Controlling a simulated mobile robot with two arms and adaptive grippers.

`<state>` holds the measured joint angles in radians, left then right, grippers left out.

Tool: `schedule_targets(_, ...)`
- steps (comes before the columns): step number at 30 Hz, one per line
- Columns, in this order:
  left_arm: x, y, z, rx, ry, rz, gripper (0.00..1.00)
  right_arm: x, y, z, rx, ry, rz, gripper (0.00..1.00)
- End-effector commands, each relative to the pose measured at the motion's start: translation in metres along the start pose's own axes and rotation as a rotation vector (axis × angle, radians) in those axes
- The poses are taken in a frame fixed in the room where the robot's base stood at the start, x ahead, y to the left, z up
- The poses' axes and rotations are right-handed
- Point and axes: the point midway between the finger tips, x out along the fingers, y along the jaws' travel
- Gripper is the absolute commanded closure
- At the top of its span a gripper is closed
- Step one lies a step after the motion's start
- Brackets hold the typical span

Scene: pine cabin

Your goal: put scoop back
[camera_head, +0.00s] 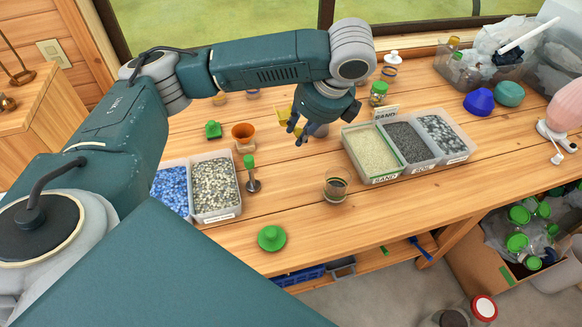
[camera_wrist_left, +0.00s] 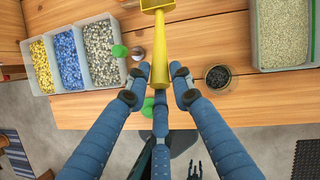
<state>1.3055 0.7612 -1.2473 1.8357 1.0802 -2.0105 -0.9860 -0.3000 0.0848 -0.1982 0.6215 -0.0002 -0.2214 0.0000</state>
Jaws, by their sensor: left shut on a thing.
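My left gripper (camera_head: 298,128) is shut on the yellow scoop (camera_wrist_left: 160,58), above the table. In the left wrist view its blue fingers (camera_wrist_left: 156,95) close around the lower end of the scoop's handle, and the scoop's head is at the top edge. In the head view only a bit of the scoop (camera_head: 284,114) shows beside the fingers. The bin labelled SAND (camera_head: 347,140) stands right of the gripper, with the soil bin and a gravel bin beside it. A dark finger-like shape low in the left wrist view may be my right gripper; its state is unclear.
A glass jar with dark contents (camera_head: 336,190) stands in front of the bins. Blue and grey gravel trays (camera_head: 216,217), a green-topped tool (camera_head: 251,173), an orange pot (camera_head: 243,133) and a green lid (camera_head: 271,238) are on the left. Bare wood lies between.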

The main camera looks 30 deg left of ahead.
Motion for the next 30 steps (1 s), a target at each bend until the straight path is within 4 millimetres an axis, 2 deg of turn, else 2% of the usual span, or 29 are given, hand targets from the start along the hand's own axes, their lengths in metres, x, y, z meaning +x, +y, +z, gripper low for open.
schedule_targets(1, 0.014, 0.002, -0.008, 0.004, 0.004, 0.007, 1.0, 0.004, -0.002, 0.004, -0.001, -0.005, -0.003, 0.6)
schedule_targets(5, 0.047, 0.002, -0.023, 0.004, 0.006, 0.008, 1.0, 0.011, -0.006, 0.009, -0.001, -0.011, -0.007, 0.6)
schedule_targets(15, 0.117, 0.0, -0.052, 0.001, 0.0, 0.005, 1.0, -0.008, -0.01, -0.002, 0.001, 0.002, -0.012, 0.6)
schedule_targets(23, 0.141, 0.0, -0.062, 0.0, 0.0, 0.005, 1.0, -0.012, -0.008, -0.003, 0.0, 0.003, -0.01, 0.6)
schedule_targets(30, 0.17, -0.001, -0.075, 0.0, 0.001, 0.004, 1.0, -0.017, -0.003, -0.002, 0.0, 0.002, -0.004, 0.6)
